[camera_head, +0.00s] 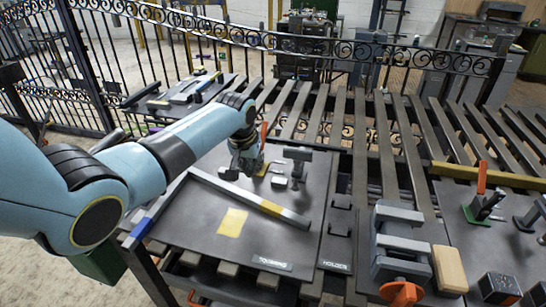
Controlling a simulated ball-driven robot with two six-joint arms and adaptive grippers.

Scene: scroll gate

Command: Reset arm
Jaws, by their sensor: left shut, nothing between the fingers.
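My left arm (160,160) is light blue with dark joints and reaches in from the left. Its gripper (238,165) is shut and empty, low over the dark board (200,220) on the slatted table. It is beside small metal clamp parts (297,163) and an orange handle (263,136). Whether it touches them I cannot tell. My right gripper is not in view.
A long metal bar (250,199) and a yellow note (232,221) lie on the board. A grey clamp (396,243) and a wooden block (448,269) stand at the right front. A black scroll gate (300,45) runs behind the slatted table (355,140).

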